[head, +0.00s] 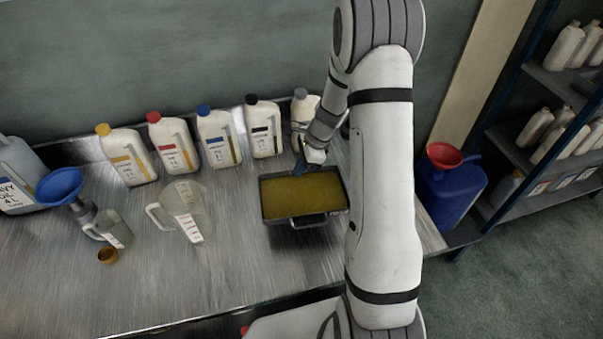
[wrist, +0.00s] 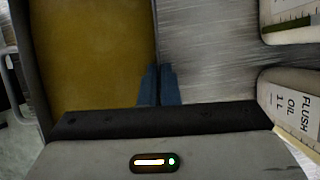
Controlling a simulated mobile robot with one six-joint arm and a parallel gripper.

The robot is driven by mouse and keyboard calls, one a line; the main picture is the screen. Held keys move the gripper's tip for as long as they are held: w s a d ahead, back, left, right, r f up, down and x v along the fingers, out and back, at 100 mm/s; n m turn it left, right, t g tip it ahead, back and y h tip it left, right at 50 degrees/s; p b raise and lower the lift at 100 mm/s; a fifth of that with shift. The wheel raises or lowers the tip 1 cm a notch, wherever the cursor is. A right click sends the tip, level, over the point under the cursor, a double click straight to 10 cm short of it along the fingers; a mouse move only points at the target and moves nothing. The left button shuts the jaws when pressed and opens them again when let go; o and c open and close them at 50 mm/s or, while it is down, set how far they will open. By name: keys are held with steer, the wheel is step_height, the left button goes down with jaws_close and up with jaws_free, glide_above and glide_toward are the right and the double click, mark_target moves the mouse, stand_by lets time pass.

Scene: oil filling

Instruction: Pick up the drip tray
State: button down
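The drip tray (head: 264,217) is a dark rectangular pan holding yellow-brown oil, on the metal bench at the middle of the head view. One bar handle shows on its near side. In the wrist view, the tray (wrist: 40,60) fills the left half, with that handle at the far left. My gripper (head: 303,172) is at the tray's back edge. In the wrist view, the blue fingers of my gripper (wrist: 158,85) are close together over the tray's rim, with the rim line running between them. The exact contact is hidden behind the fingers. The tray looks level.
Several oil bottles (head: 172,145) line the back of the bench; a grey-capped one (head: 304,104) is close behind my gripper. A clear measuring jug (head: 182,212) stands left of the tray. A blue can with a red funnel (head: 450,190) stands to the right. The bench front is clear.

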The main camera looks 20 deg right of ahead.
steer(key=shift+r, duration=0.75)
steer(key=shift+a, duration=0.1)
steer(key=n, duration=0.1)
steer(key=a+n+g, duration=0.1)
steer(key=n, duration=0.1)
steer(key=shift+s, duration=0.2)
steer(key=n, duration=0.1)
steer(key=n+g, duration=0.1)
steer(key=n, duration=0.1)
steer(key=a+n+g+h, duration=0.1)
steer(key=n, duration=0.1)
steer(key=shift+s+r, duration=0.2)
steer(key=shift+s, duration=0.1)
steer(key=n, duration=0.2)
steer(key=n+g+h, duration=0.1)
steer(key=n, duration=0.3)
steer(key=shift+s+a+r+h, duration=0.15)
steer(key=shift+s+r+h, duration=0.1)
steer(key=shift+h, duration=0.15)
steer(key=n, duration=0.2)
steer(key=n+h, duration=0.1)
steer(key=n, duration=0.1)
steer(key=shift+r+n+g+h, duration=0.3)
steer(key=shift+r+g, duration=0.1)
steer(key=shift+d, duration=0.2)
